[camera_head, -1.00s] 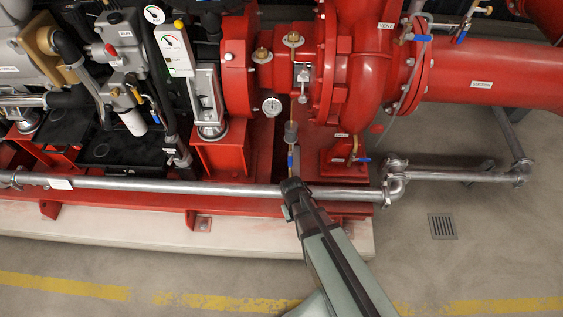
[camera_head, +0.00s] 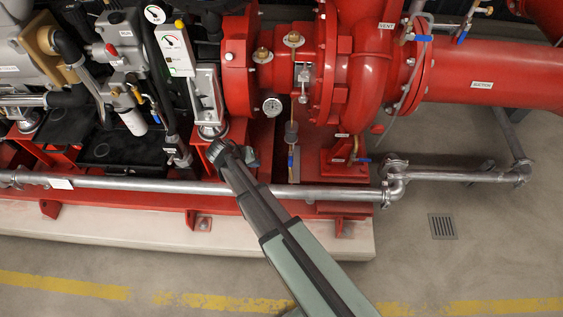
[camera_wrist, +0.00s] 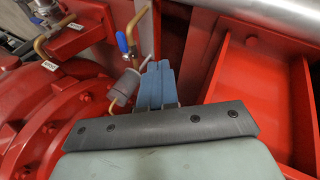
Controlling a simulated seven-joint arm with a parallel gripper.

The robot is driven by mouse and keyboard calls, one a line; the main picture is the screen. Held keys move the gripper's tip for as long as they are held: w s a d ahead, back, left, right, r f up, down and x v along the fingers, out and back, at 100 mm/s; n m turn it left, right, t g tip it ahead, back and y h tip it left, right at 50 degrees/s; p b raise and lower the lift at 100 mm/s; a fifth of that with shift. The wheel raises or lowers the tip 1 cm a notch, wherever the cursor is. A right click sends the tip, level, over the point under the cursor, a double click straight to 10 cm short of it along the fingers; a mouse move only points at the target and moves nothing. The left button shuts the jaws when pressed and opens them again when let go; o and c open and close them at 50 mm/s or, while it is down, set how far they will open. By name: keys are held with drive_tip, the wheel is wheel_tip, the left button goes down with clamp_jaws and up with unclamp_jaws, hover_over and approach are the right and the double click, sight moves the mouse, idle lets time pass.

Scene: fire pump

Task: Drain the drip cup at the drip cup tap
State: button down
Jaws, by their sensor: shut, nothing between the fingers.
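The drip cup (camera_head: 291,132) is a small grey cup under the pump shaft, with a thin pipe going down from it. Its tap has a blue lever (camera_head: 291,160) standing about upright on that pipe. My gripper (camera_head: 252,157) is left of the tap, apart from it, above the red base. In the wrist view its blue fingers (camera_wrist: 156,85) are together and empty. There the grey cup (camera_wrist: 124,87) lies just left of the fingertips, and the blue lever (camera_wrist: 122,42) is above it on a brass-coloured pipe. Whether the fingers touch the cup is unclear.
A long grey pipe (camera_head: 130,184) runs along the front of the red base, below my arm in the picture. The red pump casing (camera_head: 361,70) is to the right. Another small blue-handled valve (camera_head: 362,160) sits at its foot. A red pedestal (camera_wrist: 250,95) is close to the fingers' right.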

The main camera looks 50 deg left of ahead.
sight(291, 159)
drive_tip(key=shift+w+r+m+t, duration=0.25)
drive_tip(key=shift+w+m, duration=0.15)
drive_tip(key=shift+m, duration=0.7)
drive_tip(key=shift+w+r+m+t, duration=0.25)
drive_tip(key=shift+w+m, duration=0.1)
drive_tip(key=shift+m, duration=0.75)
drive_tip(key=shift+f, duration=0.1)
drive_tip(key=w+d+f, duration=0.3)
drive_tip(key=w+f, duration=0.5)
drive_tip(key=shift+w+d, duration=0.2)
drive_tip(key=shift+w, duration=0.2)
